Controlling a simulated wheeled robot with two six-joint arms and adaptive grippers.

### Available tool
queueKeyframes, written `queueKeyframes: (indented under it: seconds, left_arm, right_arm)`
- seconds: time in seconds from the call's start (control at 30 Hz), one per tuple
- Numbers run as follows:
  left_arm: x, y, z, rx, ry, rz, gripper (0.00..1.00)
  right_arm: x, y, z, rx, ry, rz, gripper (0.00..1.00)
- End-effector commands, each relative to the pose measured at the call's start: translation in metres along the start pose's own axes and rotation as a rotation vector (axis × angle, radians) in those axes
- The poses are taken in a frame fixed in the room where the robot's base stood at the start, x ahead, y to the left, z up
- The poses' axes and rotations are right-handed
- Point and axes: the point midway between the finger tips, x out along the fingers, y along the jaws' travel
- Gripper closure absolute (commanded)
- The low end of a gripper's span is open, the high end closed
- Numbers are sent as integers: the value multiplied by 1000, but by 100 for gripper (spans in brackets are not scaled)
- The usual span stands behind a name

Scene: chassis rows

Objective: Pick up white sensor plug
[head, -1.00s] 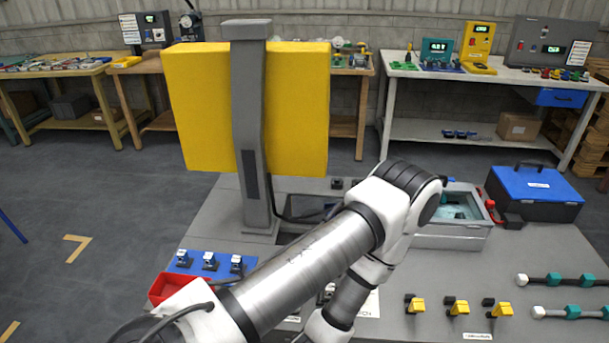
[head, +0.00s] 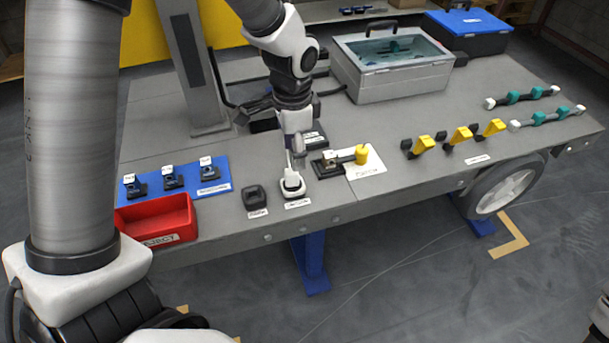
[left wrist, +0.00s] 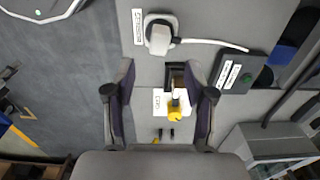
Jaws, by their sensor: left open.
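The white sensor plug (head: 292,186) sits in a labelled socket near the front edge of the bench. It also shows in the left wrist view (left wrist: 160,38), with a white cable running right towards a dark box (left wrist: 238,73). My left gripper (head: 297,155) points down just above the plug, its fingers apart. In the left wrist view the fingers (left wrist: 160,85) are open with nothing held, and the plug lies just beyond their tips. Whether the fingers touch it is unclear.
A black square socket (head: 256,197) stands left of the plug. A black fixture with a yellow knob (head: 361,154) is close on the right. A red bin (head: 158,222) and blue mat (head: 215,172) lie left. A grey lidded case (head: 392,65) stands behind.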

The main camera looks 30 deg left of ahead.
Motion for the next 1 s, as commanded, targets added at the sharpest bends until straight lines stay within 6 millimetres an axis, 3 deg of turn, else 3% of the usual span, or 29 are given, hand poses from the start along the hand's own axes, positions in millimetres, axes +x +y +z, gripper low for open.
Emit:
queueKeyframes:
  seconds: [0.4, 0.63, 0.67, 0.8, 1.0]
  left_arm:
    - [66, -1, 1, -2, -5, 6, 46]
    - [69, -1, 0, -3, -3, 5, 46]
    - [69, -1, 0, -3, -3, 5, 53]
    - [69, -1, 0, -3, -3, 5, 100]
    - [69, -1, 0, -4, -3, 5, 100]
  right_arm:
    - [21, 0, 1, -1, -3, 0, 60]
    - [20, 0, 1, -1, -2, 0, 60]
    - [20, 0, 1, -1, -2, 0, 60]
    - [20, 0, 1, -1, -2, 0, 60]
    - [20, 0, 1, -1, -2, 0, 60]
